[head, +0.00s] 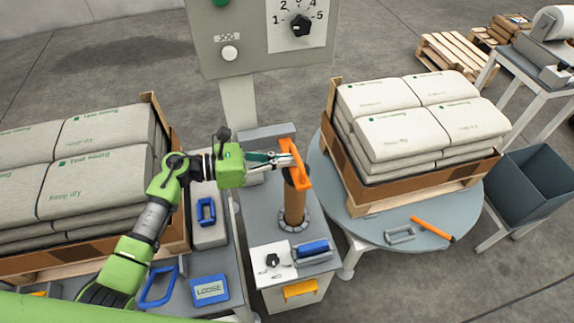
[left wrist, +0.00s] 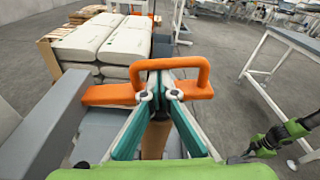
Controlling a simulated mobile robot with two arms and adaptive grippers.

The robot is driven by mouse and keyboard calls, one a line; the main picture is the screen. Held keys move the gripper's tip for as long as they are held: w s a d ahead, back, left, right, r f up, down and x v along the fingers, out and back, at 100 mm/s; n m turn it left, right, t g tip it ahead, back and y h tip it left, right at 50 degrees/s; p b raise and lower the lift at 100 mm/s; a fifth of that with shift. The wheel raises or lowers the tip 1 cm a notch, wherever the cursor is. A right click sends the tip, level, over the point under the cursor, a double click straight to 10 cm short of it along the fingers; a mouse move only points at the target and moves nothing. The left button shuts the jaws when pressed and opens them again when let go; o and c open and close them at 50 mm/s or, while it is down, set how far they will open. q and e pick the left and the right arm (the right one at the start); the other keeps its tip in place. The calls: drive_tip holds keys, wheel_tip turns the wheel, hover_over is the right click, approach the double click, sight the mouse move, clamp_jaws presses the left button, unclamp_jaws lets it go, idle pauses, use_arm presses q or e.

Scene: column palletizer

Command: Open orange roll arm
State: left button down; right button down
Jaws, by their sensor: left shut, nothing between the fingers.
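The orange roll arm (head: 299,165) sits on top of a brown roll column (head: 294,205) on the grey machine in the head view. In the left wrist view the orange arm (left wrist: 110,95) lies across the picture, with an orange loop handle (left wrist: 203,72) at its right. My left gripper (head: 285,158) reaches it from the left, its teal fingers at the orange part. In the left wrist view the fingertips (left wrist: 160,95) are together in front of the arm, with nothing between them; contact is unclear. My right gripper (left wrist: 243,157) shows small at the right, its jaws unclear.
A control panel (head: 265,35) stands behind the column. Stacked sacks lie on pallets left (head: 95,165) and right (head: 410,120). The round turntable (head: 370,235) holds an orange-handled tool (head: 432,229). A blue-handled item (head: 313,249) and a black knob (head: 272,260) are in front.

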use_arm(q)
drive_tip(key=r, duration=0.1)
drive_tip(key=w+r+n, duration=0.1)
drive_tip(key=n, duration=0.1)
drive_tip(key=shift+w+a+r, duration=0.25)
drive_tip(key=shift+a+r, duration=0.05)
drive_tip(key=shift+r, duration=0.1)
drive_tip(key=shift+w+a+r+n+g+h, duration=0.15)
drive_tip(key=shift+w+a+r+n+g, duration=0.05)
drive_tip(key=shift+w+r+n, duration=0.5)
drive_tip(key=shift+w+a+r+n+g+h, duration=0.2)
drive_tip(key=shift+w+r+n, duration=0.3)
drive_tip(key=shift+r+n, duration=0.25)
drive_tip(key=shift+f, duration=0.1)
